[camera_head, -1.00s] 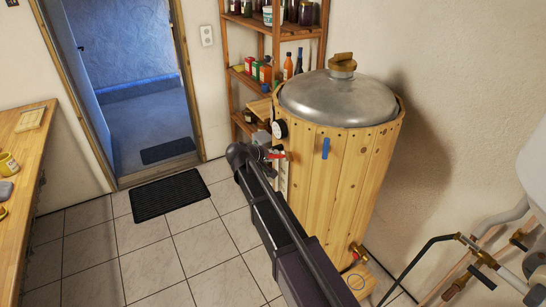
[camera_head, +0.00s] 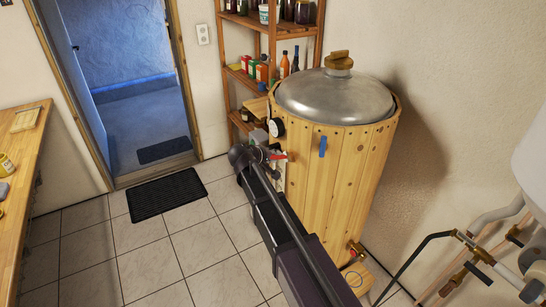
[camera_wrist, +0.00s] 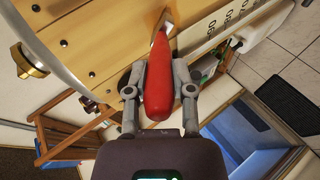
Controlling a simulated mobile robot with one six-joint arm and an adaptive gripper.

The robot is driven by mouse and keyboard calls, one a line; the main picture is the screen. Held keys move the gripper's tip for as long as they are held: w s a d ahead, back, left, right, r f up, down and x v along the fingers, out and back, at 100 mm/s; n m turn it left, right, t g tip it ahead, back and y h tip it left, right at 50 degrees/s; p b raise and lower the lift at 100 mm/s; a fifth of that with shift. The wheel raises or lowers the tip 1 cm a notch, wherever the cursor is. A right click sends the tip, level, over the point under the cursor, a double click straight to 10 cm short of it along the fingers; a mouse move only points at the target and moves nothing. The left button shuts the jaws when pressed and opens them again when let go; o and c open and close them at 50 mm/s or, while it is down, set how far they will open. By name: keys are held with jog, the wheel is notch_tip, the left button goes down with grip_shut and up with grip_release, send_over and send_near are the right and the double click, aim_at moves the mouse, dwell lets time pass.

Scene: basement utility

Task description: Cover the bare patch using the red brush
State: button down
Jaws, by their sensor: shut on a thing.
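The red brush (camera_wrist: 160,80) is held lengthwise between the two fingers of my gripper (camera_wrist: 160,88) in the wrist view. Its pale tip points toward the wooden cladding of the vat (camera_wrist: 112,42), close to a white panel with dark numbers (camera_wrist: 228,22). I cannot tell whether the tip touches the wood. In the head view my gripper (camera_head: 268,153) is at the left side of the vat (camera_head: 340,185), with a little red showing. I cannot make out a bare patch with certainty; my gripper and arm hide part of that side.
The vat has a domed metal lid (camera_head: 336,96), a blue strip (camera_head: 323,146) and a round gauge (camera_head: 277,127). A wooden shelf with bottles (camera_head: 247,75) stands behind. A workbench (camera_head: 25,165) is at the left. Tiled floor (camera_head: 145,245) lies open between, with a dark mat (camera_head: 167,194).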

jog(key=shift+w+a, duration=0.7)
jog(key=shift+a, duration=0.25)
jog(key=shift+s+d, duration=0.15)
jog(key=shift+s+d, duration=0.55)
jog(key=shift+d, duration=0.35)
jog(key=shift+w+a, duration=0.1)
jog(key=shift+a, duration=0.05)
jog(key=shift+w+a, duration=0.25)
jog(key=shift+a, duration=0.15)
jog(key=shift+r, duration=0.2)
dwell(0.3)
jog(key=shift+r+p, duration=1.3)
jog(key=shift+p, duration=0.2)
dwell(0.4)
